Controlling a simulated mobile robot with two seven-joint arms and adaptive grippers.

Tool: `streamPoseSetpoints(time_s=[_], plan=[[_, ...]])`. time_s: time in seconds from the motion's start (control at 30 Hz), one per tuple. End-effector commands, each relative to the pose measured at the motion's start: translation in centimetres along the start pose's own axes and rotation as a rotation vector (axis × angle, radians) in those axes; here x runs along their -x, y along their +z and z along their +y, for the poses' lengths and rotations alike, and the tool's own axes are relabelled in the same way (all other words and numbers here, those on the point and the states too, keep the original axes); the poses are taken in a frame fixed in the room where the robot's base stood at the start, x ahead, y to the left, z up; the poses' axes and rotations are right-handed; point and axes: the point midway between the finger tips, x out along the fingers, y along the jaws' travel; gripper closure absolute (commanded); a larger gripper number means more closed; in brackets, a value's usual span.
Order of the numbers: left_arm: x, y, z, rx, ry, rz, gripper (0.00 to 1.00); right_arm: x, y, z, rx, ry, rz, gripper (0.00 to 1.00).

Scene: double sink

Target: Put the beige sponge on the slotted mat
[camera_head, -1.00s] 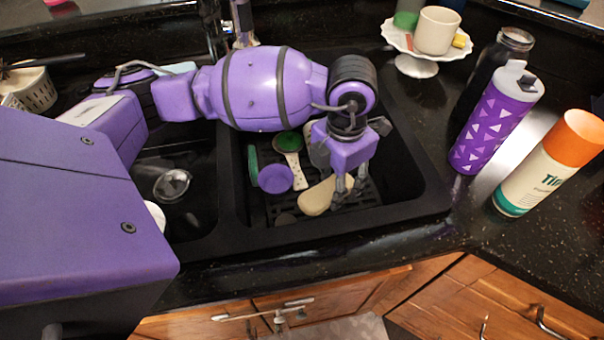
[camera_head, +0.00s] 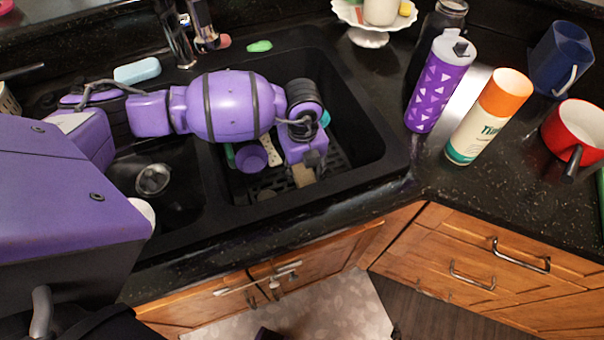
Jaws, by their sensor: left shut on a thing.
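My left gripper (camera_head: 304,172) reaches down into the right sink basin and is shut on the beige sponge (camera_head: 303,178). Only part of the sponge shows below the fingers, and I cannot tell whether it touches the basin floor. A dark slotted mat (camera_head: 338,162) lies on the floor of this basin, around and under the gripper; my arm hides part of it. My right gripper is out of view.
A purple cup (camera_head: 252,158) and a pale slotted utensil (camera_head: 271,152) lie left of the gripper in the basin. A purple bottle (camera_head: 440,82), a spray can (camera_head: 488,118) and a red pot (camera_head: 578,132) stand on the right counter.

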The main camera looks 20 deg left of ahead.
Motion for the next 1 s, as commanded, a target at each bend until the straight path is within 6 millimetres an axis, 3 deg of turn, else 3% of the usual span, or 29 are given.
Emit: streamPoseSetpoints(time_s=[0.3, 0.67, 0.7, 0.83, 1.0], plan=[[-3.7, -0.1, 0.1, -0.001, 0.001, 0.001, 0.71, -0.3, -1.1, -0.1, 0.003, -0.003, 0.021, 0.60], [-4.1, 0.0, 0.0, -0.001, 0.000, 0.000, 0.71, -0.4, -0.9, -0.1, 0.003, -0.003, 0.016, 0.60], [-4.2, 0.0, 0.0, -0.001, 0.000, 0.000, 0.55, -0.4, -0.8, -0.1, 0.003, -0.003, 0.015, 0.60], [-4.1, 0.0, 0.0, -0.002, 0.000, 0.000, 0.38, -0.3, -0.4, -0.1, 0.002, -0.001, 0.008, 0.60], [-4.1, 0.0, 0.0, -0.002, 0.000, 0.000, 0.37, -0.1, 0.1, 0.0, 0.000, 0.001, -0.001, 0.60]])
